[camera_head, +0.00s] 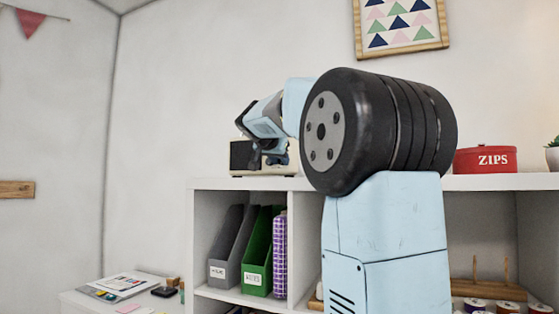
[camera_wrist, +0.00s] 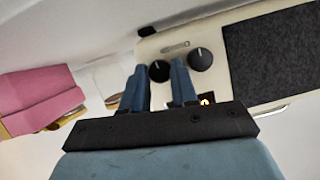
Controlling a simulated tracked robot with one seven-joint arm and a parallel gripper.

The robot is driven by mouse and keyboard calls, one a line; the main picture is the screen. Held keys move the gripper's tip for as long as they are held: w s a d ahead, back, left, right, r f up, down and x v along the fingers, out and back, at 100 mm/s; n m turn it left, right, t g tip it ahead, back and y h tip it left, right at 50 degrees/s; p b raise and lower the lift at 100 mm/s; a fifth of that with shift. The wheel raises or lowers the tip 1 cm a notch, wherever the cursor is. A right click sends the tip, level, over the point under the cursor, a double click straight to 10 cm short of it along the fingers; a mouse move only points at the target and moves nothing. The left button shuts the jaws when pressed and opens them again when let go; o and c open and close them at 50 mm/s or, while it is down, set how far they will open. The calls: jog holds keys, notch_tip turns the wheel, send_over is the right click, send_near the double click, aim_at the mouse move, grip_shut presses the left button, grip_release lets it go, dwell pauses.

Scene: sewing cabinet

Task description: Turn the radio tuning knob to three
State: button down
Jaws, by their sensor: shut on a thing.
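The cream radio (camera_head: 240,155) with a dark front stands on top of the white shelf unit, partly hidden behind my arm. In the wrist view, its cream face (camera_wrist: 222,80) shows a dark speaker panel and two black knobs. One knob (camera_wrist: 160,71) sits between the fingertips of my gripper (camera_wrist: 158,67), which is shut on it. The other knob (camera_wrist: 200,59), with a white pointer mark, is just right of the right finger. No knob numbers are legible, and no label tells which is for tuning. In the head view my gripper (camera_head: 268,160) is at the radio's front.
A red ZIPS tin (camera_head: 485,160) stands on the shelf top to the right of my arm. File holders (camera_head: 257,250) fill the compartment below the radio. In the wrist view, a pink item (camera_wrist: 38,97) lies off to the left. A small lit spot (camera_wrist: 207,99) shows below the knobs.

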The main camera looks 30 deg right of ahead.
dwell(0.3)
jog(key=c, duration=1.1)
grip_release()
jog(key=shift+c, duration=0.2)
jog(key=v, duration=1.4)
jog(key=shift+d, duration=0.1)
